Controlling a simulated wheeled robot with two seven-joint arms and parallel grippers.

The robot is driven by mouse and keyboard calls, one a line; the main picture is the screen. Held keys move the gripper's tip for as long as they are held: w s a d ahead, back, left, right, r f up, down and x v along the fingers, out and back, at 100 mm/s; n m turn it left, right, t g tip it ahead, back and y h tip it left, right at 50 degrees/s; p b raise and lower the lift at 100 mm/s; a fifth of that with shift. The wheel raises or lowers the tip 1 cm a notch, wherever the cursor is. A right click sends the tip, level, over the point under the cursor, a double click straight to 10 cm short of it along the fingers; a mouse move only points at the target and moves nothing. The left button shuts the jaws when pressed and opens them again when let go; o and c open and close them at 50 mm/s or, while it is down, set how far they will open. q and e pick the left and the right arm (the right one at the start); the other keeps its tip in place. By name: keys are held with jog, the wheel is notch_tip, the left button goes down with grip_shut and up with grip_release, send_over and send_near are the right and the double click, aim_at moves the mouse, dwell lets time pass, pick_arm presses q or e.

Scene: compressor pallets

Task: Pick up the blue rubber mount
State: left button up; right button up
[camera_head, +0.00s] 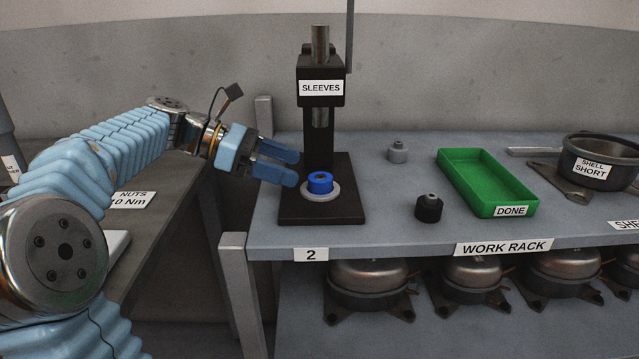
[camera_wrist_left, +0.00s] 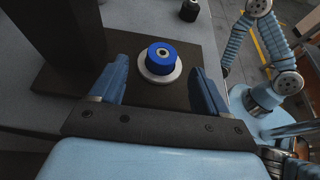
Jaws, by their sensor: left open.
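The blue rubber mount (camera_head: 320,182) sits on a pale round seat (camera_head: 320,194) on the black base plate of the sleeve press (camera_head: 321,130). It is a short blue cylinder with a hole in its top. In the left wrist view the mount (camera_wrist_left: 161,56) stands ahead of the fingers, near the middle between them. My left gripper (camera_head: 284,164) is open and empty, just left of the mount and a little above it in the head view. Its two blue fingers (camera_wrist_left: 160,85) are apart in the wrist view. My right gripper is not seen in the head view.
A black mount (camera_head: 429,209) and a grey mount (camera_head: 397,152) stand on the rack top right of the press. A green DONE tray (camera_head: 488,207) and a dark SHELL SHORT shell (camera_head: 598,158) are farther right. Compressors (camera_head: 370,285) fill the shelf below.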

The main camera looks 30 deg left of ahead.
aim_at(323, 177)
pick_arm(q)
jog(key=x, duration=0.7)
jog(key=shift+s+d+r, duration=0.1)
jog(key=shift+d, duration=0.1)
jog(key=c, duration=1.2)
